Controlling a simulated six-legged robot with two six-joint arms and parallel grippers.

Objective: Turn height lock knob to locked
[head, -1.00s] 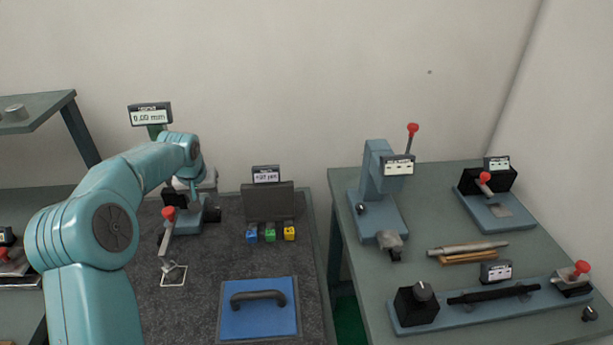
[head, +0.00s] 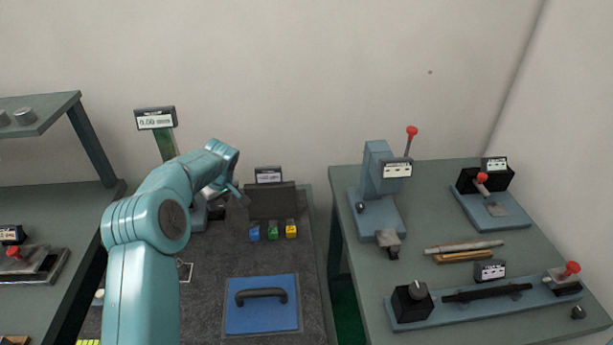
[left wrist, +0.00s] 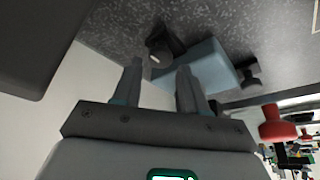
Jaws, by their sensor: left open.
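A dark round knob (left wrist: 160,45) shows in the left wrist view beside a blue-grey block (left wrist: 208,68). I cannot tell for certain whether it is the height lock knob, or which way it is set. My left gripper (left wrist: 159,68) is open and empty; its fingertips point toward this knob, which lies just beyond them. A second dark knob (left wrist: 250,76) is to the right of the block. In the head view my left gripper (head: 236,192) is over the grey mat, beside the blue-grey fixture (head: 198,217), which my arm mostly hides. My right gripper is out of view.
A display (head: 155,119) on a green post stands behind my left arm. A dark block (head: 270,202) with coloured tabs is right of the gripper. A blue plate (head: 262,314) with a handle lies in front. A red knob (left wrist: 279,124) shows in the left wrist view.

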